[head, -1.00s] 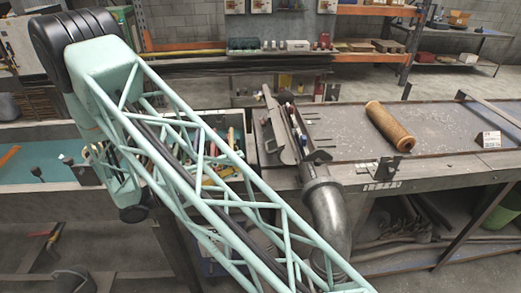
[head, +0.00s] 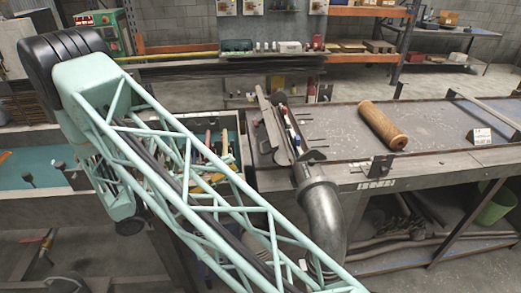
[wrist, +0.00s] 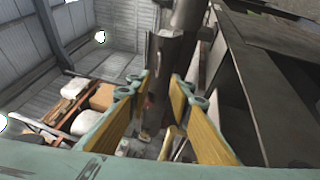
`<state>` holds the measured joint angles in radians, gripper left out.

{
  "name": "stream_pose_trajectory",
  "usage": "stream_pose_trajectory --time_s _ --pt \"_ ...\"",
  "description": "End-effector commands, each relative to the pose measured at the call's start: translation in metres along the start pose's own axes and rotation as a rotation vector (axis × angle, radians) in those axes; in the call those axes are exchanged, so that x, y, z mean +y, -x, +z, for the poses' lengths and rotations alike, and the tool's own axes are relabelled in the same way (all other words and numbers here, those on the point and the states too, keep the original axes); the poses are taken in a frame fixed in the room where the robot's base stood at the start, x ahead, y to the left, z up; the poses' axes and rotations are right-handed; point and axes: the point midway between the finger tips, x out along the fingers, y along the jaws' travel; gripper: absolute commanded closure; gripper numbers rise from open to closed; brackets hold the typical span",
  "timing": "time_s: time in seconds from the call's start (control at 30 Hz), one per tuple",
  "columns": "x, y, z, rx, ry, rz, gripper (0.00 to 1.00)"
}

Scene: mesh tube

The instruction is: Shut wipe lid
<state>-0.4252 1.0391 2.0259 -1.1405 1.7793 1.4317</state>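I cannot make out a wipe lid for certain in either view. A brown cylindrical tube (head: 384,125) lies on its side on the workbench in the head view. My gripper (wrist: 160,84) is open in the wrist view, with its yellow-padded fingers apart. Nothing is clearly held between them. A dark upright metal part and small blurred items show beyond the fingers. My gripper does not show clearly in the head view, where my pale green lattice arm crosses the picture.
The metal workbench (head: 345,140) has bare room around the tube. Tilted metal plates (head: 272,125) stand at its left end above a thick curved pipe (head: 322,210). A small white card (head: 481,136) stands at the right. A green bin (head: 495,200) is underneath.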

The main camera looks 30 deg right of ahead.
Motion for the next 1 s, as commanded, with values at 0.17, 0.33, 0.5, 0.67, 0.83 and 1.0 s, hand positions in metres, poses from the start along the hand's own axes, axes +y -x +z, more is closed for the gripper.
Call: stream_pose_trajectory --time_s 0.17,0.33,0.5,0.67,0.83,1.0 --pt "0.000 -0.016 0.000 -0.002 0.000 0.000 0.80" --pt "0.000 -0.035 0.001 -0.002 -0.001 0.000 0.80" --pt "0.000 -0.054 0.000 -0.002 -0.001 -0.001 0.80" --pt "-0.001 -0.072 0.000 -0.001 0.001 -0.001 0.80" --pt "0.000 -0.090 0.000 -0.001 0.000 -0.001 0.80" --pt "0.000 -0.107 0.000 -0.002 0.000 -0.001 0.80"
